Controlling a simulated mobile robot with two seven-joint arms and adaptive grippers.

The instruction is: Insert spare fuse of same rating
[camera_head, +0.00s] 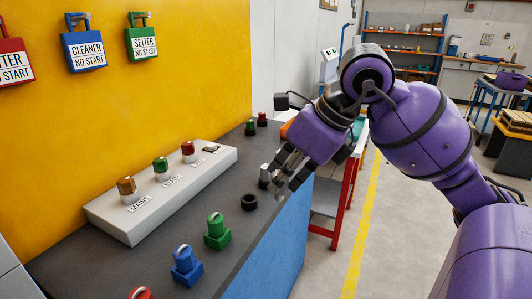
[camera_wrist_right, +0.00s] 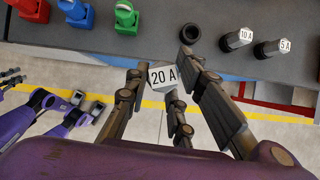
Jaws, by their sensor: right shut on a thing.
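My right gripper (camera_head: 284,174) is over the right edge of the dark bench top, beside the black ring (camera_head: 249,202). In the right wrist view, its fingers (camera_wrist_right: 168,95) are shut on a light fuse labelled 20 A (camera_wrist_right: 164,77). The fuse appears apart from the bench. Fuses labelled 10 A (camera_wrist_right: 237,40) and 5 A (camera_wrist_right: 272,48) stand on the bench near the black ring, which also shows there (camera_wrist_right: 190,33). In the head view my fingers partly cover this spot. Purple and dark parts that look like my left gripper (camera_wrist_right: 88,115) show in the wrist view; their opening is unclear.
A pale control box (camera_head: 120,222) with brown, green and red knobs stands along the yellow wall. Green (camera_head: 217,232), blue (camera_head: 186,266) and red (camera_head: 140,293) lockout devices line the bench front. Padlocks hang above, including a blue one (camera_head: 84,50). A red-framed table (camera_head: 342,185) stands beyond.

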